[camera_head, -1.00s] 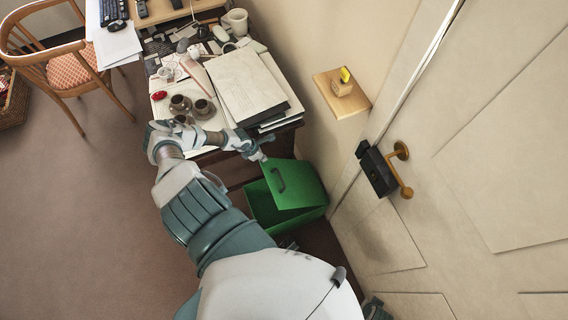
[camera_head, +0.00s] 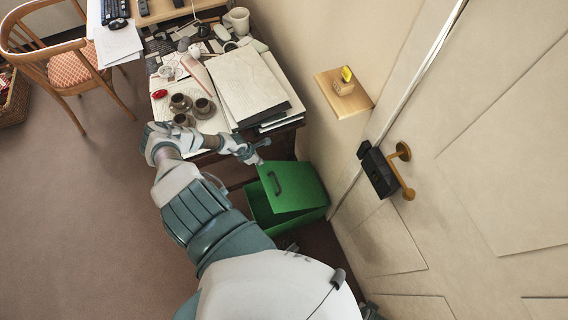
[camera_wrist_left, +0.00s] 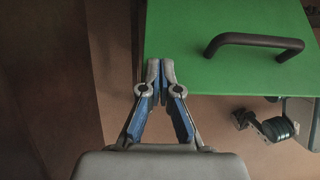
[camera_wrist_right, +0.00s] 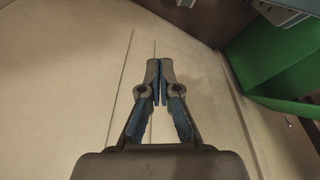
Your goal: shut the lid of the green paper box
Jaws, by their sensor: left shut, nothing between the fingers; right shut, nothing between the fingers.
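The green paper box (camera_head: 258,207) stands on the floor between the desk and the door. Its green lid (camera_head: 296,186), with a dark handle (camera_head: 274,183), is partly open and slanted; a gap into the box shows at its left. In the left wrist view the lid (camera_wrist_left: 225,70) fills the upper right. My left gripper (camera_head: 262,154) is shut and empty at the lid's upper left corner. Its fingertips (camera_wrist_left: 160,66) overlap that corner in the left wrist view; contact is unclear. My right gripper (camera_wrist_right: 159,66) is shut and empty, left of the green box (camera_wrist_right: 285,60) in its wrist view.
The desk (camera_head: 283,146), with papers (camera_head: 246,84) and several small cups (camera_head: 204,108), lies just beyond my left arm. The door (camera_head: 470,160) and its handle (camera_head: 402,172) are to the right. A small wooden shelf (camera_head: 327,84) is on the wall.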

